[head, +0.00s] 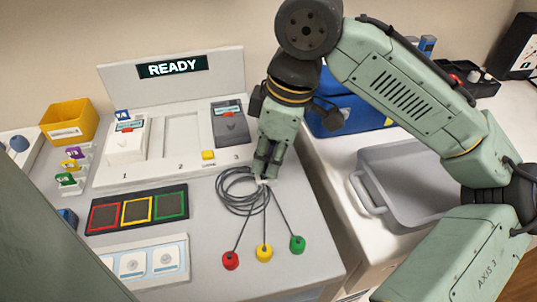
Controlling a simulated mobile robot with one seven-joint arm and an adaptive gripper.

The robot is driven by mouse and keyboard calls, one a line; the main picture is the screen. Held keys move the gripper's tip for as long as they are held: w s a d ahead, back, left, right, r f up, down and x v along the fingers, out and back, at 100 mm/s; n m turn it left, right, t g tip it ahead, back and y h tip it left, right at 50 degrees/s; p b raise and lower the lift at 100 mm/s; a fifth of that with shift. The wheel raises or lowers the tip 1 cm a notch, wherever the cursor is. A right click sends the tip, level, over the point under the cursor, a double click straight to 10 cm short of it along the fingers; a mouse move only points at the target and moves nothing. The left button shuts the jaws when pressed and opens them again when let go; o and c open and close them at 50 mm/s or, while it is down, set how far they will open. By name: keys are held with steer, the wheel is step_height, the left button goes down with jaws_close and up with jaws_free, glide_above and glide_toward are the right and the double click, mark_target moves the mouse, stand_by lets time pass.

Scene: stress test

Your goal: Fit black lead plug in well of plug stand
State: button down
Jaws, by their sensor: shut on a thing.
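My gripper (266,170) points down at the top of a coiled dark lead (242,209) on the grey worktop. Its fingers are shut on the black lead plug, which they mostly hide. A small pale piece (263,182) shows just under the fingertips, where the lead's branches meet. The branches run forward to a red end (230,260), a yellow end (264,253) and a green end (297,244), all lying on the worktop. I cannot make out the plug stand or its well for sure.
Behind stands a white board (130,178) with numbered bays and a READY sign (172,67). A white unit (125,145) and a dark unit (230,125) stand on it. A framed colour tray (137,209) lies left. A grey basin (405,185) is right, beyond a gap.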

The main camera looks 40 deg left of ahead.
steer(key=shift+f, duration=0.55)
stand_by(0.6)
steer(key=c, duration=1.9)
jaws_free()
steer(key=shift+r, duration=0.1)
steer(key=shift+r+p, duration=1.95)
steer(key=shift+p, duration=0.1)
steer(key=shift+o, duration=0.7)
steer(key=o, duration=0.5)
steer(key=shift+c, duration=0.2)
steer(key=shift+r, duration=0.15)
